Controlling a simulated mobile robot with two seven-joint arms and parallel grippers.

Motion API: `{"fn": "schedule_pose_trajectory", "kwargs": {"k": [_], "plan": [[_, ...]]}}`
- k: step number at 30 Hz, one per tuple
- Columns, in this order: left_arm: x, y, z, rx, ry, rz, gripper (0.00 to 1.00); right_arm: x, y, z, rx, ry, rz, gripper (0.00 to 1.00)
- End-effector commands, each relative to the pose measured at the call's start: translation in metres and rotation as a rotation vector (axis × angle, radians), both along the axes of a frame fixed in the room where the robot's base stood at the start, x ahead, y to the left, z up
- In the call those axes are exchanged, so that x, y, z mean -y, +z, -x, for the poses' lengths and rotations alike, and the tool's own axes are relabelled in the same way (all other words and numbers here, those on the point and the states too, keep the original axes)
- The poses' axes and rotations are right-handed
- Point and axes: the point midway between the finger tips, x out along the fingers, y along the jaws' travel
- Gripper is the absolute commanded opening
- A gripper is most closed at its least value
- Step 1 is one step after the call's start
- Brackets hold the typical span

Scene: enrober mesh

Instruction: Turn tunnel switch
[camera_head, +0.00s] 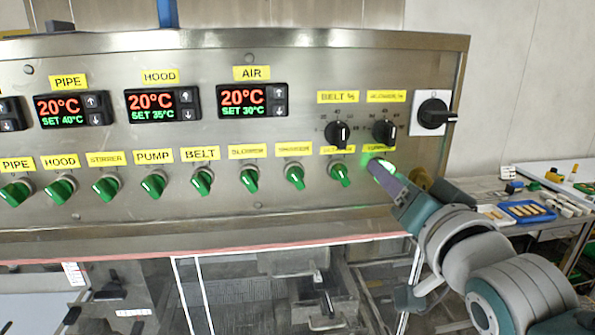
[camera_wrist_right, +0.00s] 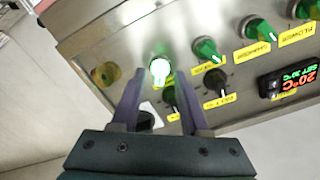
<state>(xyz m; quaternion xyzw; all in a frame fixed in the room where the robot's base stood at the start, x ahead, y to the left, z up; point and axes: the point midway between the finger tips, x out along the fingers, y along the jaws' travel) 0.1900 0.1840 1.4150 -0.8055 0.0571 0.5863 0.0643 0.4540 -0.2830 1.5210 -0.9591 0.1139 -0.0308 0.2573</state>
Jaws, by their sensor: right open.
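The tunnel switch (camera_head: 375,164) is the rightmost knob of the lower row on the steel panel (camera_head: 300,60). It glows bright green, and its label above is partly hidden. In the right wrist view the lit tunnel switch (camera_wrist_right: 159,71) shows between the two fingertips. My right gripper (camera_head: 388,172) reaches it from the lower right and hides part of it. In the wrist view the gripper (camera_wrist_right: 160,82) is open, one finger on each side of the knob; I cannot tell whether they touch it. My left gripper is not in view.
Green knobs (camera_head: 339,174) run left along the row. Two black dials (camera_head: 383,133) sit just above, and a black rotary switch (camera_head: 433,113) is to the upper right. A yellow round part (camera_wrist_right: 105,75) lies close by. A table with a blue tray (camera_head: 527,211) stands at right.

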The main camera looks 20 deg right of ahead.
Motion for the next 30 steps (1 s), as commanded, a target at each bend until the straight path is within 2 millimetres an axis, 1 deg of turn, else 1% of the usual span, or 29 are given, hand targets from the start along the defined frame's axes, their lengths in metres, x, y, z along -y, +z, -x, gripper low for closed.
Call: {"fn": "schedule_pose_trajectory", "kwargs": {"k": [1,2,12,30], "plan": [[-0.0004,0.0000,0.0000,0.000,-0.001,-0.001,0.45,0.0001,-0.0001,0.0001,0.000,0.000,0.000,0.42],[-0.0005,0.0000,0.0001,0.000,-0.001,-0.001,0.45,0.0001,-0.0001,0.0001,0.000,0.000,0.000,0.38],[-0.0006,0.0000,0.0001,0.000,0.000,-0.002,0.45,-0.0001,0.0000,0.0003,0.000,0.000,0.000,0.00],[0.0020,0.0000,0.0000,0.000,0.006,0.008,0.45,-0.0002,0.0000,0.0004,-0.005,0.000,0.019,0.00]]}}
